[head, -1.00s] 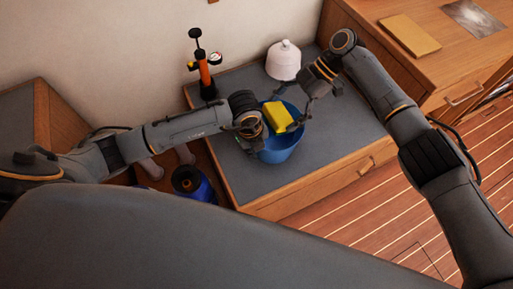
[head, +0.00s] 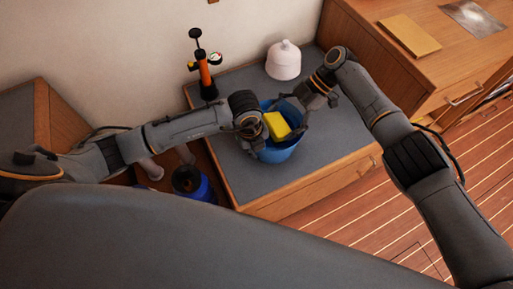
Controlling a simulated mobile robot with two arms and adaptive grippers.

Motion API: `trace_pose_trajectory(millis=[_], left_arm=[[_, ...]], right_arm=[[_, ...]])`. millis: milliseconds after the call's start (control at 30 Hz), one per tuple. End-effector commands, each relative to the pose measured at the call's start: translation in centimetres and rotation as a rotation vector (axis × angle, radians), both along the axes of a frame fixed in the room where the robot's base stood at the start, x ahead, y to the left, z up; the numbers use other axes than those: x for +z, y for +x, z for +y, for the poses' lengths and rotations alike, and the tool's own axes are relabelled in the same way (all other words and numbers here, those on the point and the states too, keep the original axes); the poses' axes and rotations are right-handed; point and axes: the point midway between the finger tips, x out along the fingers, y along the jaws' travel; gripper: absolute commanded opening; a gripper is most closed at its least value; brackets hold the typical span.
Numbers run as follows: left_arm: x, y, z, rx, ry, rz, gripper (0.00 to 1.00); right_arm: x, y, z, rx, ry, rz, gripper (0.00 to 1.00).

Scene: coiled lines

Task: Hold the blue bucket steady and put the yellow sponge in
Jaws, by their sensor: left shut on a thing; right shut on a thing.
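The blue bucket (head: 280,152) stands upright on the grey counter top. My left gripper (head: 258,139) is at the bucket's left side, shut on its rim; the fingertips are partly hidden. The yellow sponge (head: 277,125) is at the bucket's mouth, tilted, its lower part inside the rim outline. My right gripper (head: 292,118) comes from the upper right and is shut on the sponge.
A white lidded jar (head: 283,61) and an orange hand pump (head: 204,72) stand at the back of the grey counter (head: 330,150). A blue canister (head: 193,184) is below on the left. The counter right of the bucket is clear.

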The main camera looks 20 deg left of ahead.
Motion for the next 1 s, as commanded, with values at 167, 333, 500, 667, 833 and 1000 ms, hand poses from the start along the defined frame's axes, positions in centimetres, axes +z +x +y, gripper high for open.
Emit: trace_pose_trajectory(millis=[167,333,500,667,833,1000], left_arm=[[0.0,0.0,0.0,0.0,-0.001,-0.001,0.0],[0.0,0.0,0.0,0.0,-0.001,-0.001,0.0],[0.0,0.0,0.0,0.0,-0.001,-0.001,0.0],[0.0,0.0,0.0,0.0,-0.001,-0.001,0.0],[0.0,0.0,0.0,0.0,-0.001,-0.001,0.0],[0.0,0.0,0.0,0.0,-0.001,-0.001,0.0]], right_arm=[[0.0,0.0,0.0,0.0,0.0,0.0,1.0],[0.0,0.0,0.0,-0.001,0.0,0.0,1.0],[0.2,0.0,0.0,0.0,0.0,0.0,1.0],[1.8,0.0,0.0,0.002,0.003,-0.001,1.0],[5.1,0.1,0.0,0.002,0.002,-0.004,1.0],[8.1,0.0,0.0,0.0,0.001,-0.001,1.0]])
